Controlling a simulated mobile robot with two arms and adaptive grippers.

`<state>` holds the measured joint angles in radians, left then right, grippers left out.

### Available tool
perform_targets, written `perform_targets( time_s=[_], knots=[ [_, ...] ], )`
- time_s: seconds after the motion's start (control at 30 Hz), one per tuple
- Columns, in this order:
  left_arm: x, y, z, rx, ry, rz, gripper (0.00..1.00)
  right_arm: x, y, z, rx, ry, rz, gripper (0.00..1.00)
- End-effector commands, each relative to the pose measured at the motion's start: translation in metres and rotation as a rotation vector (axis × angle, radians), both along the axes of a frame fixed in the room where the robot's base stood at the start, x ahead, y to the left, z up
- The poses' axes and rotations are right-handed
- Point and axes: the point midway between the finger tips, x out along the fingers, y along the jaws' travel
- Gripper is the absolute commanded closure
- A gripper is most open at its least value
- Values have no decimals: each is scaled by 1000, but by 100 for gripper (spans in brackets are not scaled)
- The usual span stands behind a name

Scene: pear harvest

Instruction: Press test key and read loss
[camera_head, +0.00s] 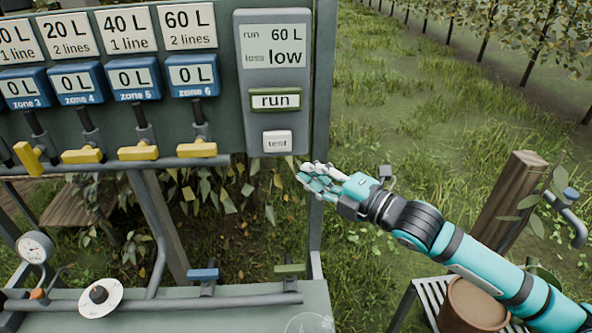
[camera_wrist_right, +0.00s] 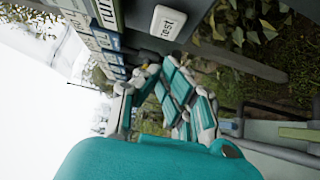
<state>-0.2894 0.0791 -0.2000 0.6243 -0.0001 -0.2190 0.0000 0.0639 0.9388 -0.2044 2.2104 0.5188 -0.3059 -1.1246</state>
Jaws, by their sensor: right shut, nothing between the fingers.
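The grey control box (camera_head: 272,115) is fixed at the right end of the panel. Its display (camera_head: 274,46) reads "run 60 L" and "loss low". Below it are a green-framed run key (camera_head: 275,100) and a white test key (camera_head: 277,141). The test key also shows in the right wrist view (camera_wrist_right: 168,23). My right gripper (camera_head: 304,172) is shut and empty, just below and to the right of the test key. It appears apart from the key. My left gripper is in neither view.
Blue zone counters (camera_head: 133,83) reading 0 L and yellow valve handles (camera_head: 138,153) line the panel to the left. A lower pipe (camera_head: 160,303) carries a blue handle (camera_head: 203,274) and a green handle (camera_head: 290,268). A wooden post (camera_head: 508,205) stands at right. Grass lies behind.

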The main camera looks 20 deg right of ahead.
Motion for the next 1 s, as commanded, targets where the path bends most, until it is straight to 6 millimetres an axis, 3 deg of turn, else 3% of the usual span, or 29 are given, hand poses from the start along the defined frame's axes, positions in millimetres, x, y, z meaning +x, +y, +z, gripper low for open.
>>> perform_targets(
  time_s=[0.07, 0.2, 0.4, 0.77, 0.87, 0.97, 1.0],
  knots=[
    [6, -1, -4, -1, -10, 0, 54, -7, -4, -2, -3, 1, 0, 100],
    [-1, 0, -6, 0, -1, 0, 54, -14, -7, -1, -1, 0, 1, 100],
    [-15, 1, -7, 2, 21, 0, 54, -15, -7, 1, -1, 0, 1, 100],
    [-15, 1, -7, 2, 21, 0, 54, -14, -8, -1, 3, 4, -2, 100],
    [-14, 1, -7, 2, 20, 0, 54, -5, -19, -16, 30, 37, -34, 100],
    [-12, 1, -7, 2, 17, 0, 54, 13, -44, -53, 96, 117, -112, 100],
    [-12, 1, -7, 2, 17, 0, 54, 20, -57, -75, 133, 161, -155, 100]
  ],
)
